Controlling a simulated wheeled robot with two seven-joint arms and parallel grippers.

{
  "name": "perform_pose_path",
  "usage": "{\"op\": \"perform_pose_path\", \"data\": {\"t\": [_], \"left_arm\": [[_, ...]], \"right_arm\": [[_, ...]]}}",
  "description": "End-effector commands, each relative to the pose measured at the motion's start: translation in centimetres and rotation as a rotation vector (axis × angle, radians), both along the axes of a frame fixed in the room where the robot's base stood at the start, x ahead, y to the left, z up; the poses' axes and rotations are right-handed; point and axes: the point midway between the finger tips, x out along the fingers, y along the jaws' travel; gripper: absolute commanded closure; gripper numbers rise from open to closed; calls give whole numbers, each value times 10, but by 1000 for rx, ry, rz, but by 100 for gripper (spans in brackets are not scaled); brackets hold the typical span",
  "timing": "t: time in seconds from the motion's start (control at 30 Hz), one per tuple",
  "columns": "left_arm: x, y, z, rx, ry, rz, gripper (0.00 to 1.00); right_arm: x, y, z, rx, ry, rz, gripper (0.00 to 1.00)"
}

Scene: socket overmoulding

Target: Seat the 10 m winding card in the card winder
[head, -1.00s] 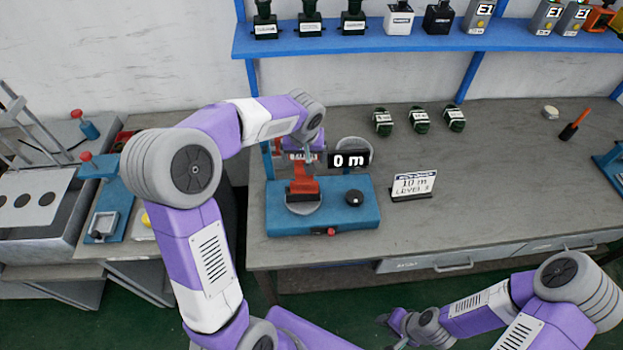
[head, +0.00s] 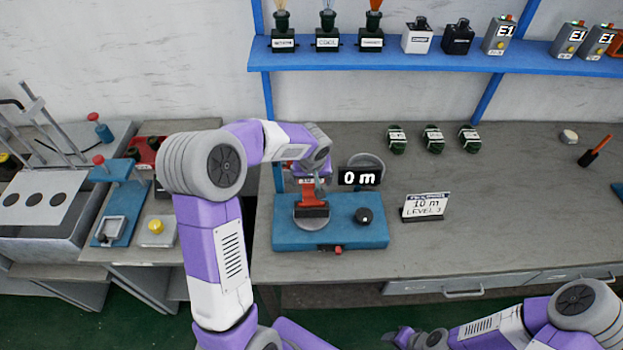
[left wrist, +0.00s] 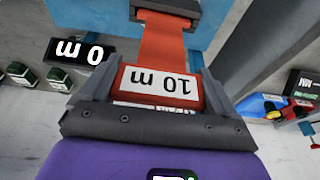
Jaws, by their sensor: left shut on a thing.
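The 10 m winding card (head: 313,192) is red, with a white "10 m" label (left wrist: 160,86) facing the left wrist camera. It stands above the round grey plate of the blue card winder (head: 345,236). Its far end meets a dark bar (left wrist: 165,18) on the winder; how deep it sits there I cannot tell. My left gripper (left wrist: 160,76) is shut on the label end of the card, a grey finger on each side. In the head view the left gripper (head: 313,178) is partly hidden by my wrist.
The winder's display (head: 360,177) reads "0 m". A black knob (head: 364,215) and a red button (head: 338,250) are on the winder. A "10 m LEVEL 3" sign (head: 425,206) stands to its right. Several dark green items stand behind it. The bench's right middle is clear.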

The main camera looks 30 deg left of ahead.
Motion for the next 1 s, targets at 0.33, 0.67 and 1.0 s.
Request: {"op": "perform_pose_path", "data": {"t": [0.33,0.67,1.0], "left_arm": [[0,0,1,1,-1,0,0],[-5,-3,27,2,-5,-1,0],[-21,-13,95,2,-4,-1,0]], "right_arm": [[0,0,0,0,0,0,57],[0,0,3,0,0,0,57],[0,0,10,0,0,0,57]]}}
